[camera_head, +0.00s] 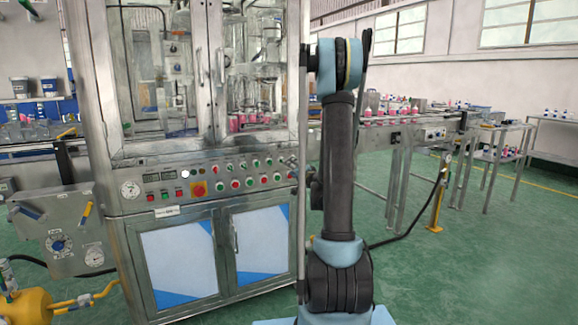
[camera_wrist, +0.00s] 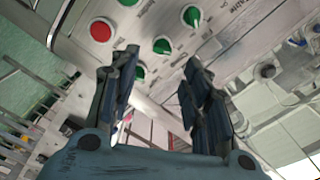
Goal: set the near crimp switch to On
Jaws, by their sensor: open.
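The control panel (camera_head: 215,190) of the steel machine carries rows of red and green buttons and rotary switches. In the wrist view, my gripper (camera_wrist: 157,66) is open and empty, its fingers apart and pointing at the panel. A green rotary switch with a white pointer (camera_wrist: 192,16) shows beyond the right fingertip. Another green rotary switch (camera_wrist: 162,46) shows between the fingertips, apart from them as far as I can see. The labels are too blurred for me to tell which is the near crimp switch. In the head view, the gripper is hidden behind my arm.
Glass cabinet doors (camera_head: 250,70) stand above the panel, lower doors (camera_head: 258,235) below. A conveyor (camera_head: 385,132) runs to the right.

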